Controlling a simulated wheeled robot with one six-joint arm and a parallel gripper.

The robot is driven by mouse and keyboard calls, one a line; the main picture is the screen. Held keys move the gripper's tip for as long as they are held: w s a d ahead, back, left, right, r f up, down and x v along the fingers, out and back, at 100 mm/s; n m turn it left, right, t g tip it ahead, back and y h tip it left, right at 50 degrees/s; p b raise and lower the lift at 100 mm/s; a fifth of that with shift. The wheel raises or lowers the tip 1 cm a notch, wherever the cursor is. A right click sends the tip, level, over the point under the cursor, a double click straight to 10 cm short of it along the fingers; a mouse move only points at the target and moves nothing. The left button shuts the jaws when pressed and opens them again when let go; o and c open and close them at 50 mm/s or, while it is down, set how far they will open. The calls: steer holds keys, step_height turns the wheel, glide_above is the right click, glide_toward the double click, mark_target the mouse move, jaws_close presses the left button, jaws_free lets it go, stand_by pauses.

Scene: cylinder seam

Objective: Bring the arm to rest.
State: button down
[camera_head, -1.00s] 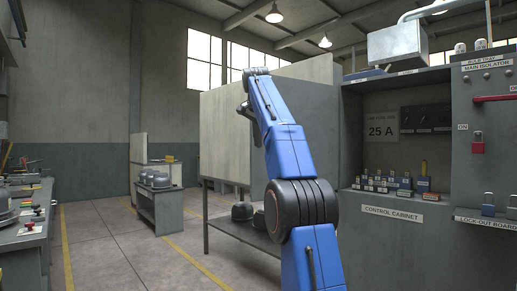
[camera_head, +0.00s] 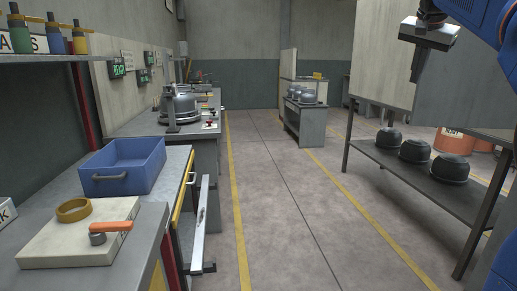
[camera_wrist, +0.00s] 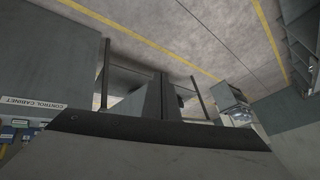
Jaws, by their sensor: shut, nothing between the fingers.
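My gripper (camera_head: 418,64) shows at the upper right in the head view, at the end of my blue arm. It is shut and empty, its fingers pointing down in front of the pale partition panel. In the wrist view my gripper's dark fingers (camera_wrist: 163,95) are together with nothing between them. The arm's upper links run out of the head view at the right edge.
A workbench at the left holds a blue bin (camera_head: 123,165) and a pale board (camera_head: 82,236) with a brass ring. A dark table (camera_head: 400,180) with domed parts stands at the right. The aisle floor (camera_head: 275,190) is clear. The wrist view shows the control cabinet (camera_wrist: 45,55).

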steer(key=s+a+f+n+y, duration=0.1)
steer(key=s+a+f+n, duration=0.2)
steer(key=s+f, duration=0.9)
steer(key=s+a+f+n+y, duration=0.1)
steer(key=s+a+f+n, duration=0.3)
steer(key=s+a+f, duration=0.4)
steer(key=s+a+f+n+g, duration=0.1)
steer(key=s+a+f+n, duration=0.2)
steer(key=s+f, duration=1.2)
step_height(320, 180, down, 9)
steer(key=a, duration=0.2)
steer(key=shift+s+a+n+y, duration=0.35)
steer(key=shift+s+n+y, duration=0.05)
steer(key=shift+r, duration=0.15)
